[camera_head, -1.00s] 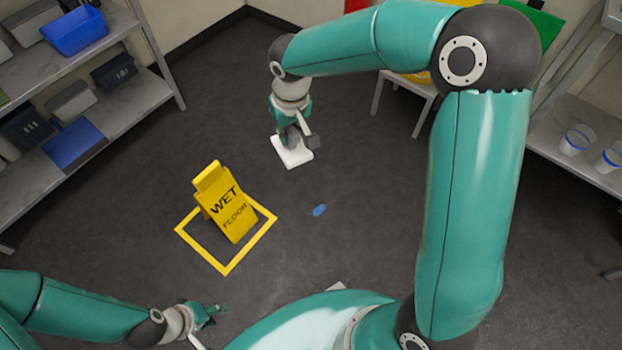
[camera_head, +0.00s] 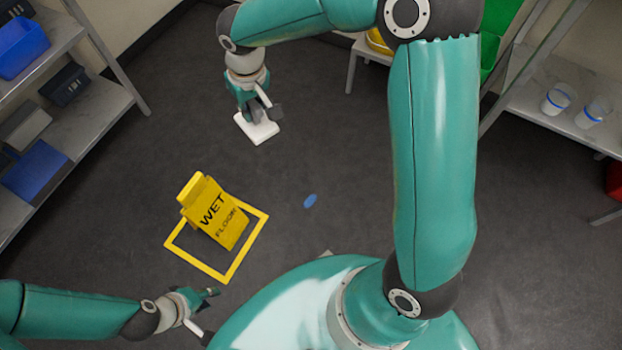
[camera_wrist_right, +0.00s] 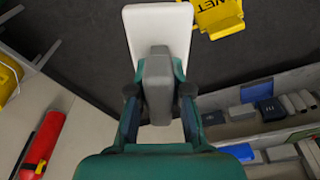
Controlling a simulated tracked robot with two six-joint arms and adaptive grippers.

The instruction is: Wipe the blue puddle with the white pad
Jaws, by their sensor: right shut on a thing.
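The blue puddle (camera_head: 310,201) is a small oval spot on the dark floor in the head view, right of the yellow wet floor sign. The white pad (camera_head: 258,130) is a flat white block with a grey handle, up and left of the puddle and apart from it. My right gripper (camera_head: 256,112) is shut on the pad's grey handle (camera_wrist_right: 157,85), with the white pad (camera_wrist_right: 160,25) beyond it in the right wrist view. I cannot tell whether the pad touches the floor. My left gripper (camera_head: 205,310) is low at the left, holding nothing that I can see; its jaw gap is unclear.
The wet floor sign (camera_head: 217,215) stands within a yellow floor outline (camera_head: 228,275), left of the puddle. Shelves (camera_head: 85,125) with bins stand at left; another shelf (camera_head: 540,125) holds cups at right. A red extinguisher (camera_wrist_right: 42,140) shows in the wrist view. Floor around the puddle is clear.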

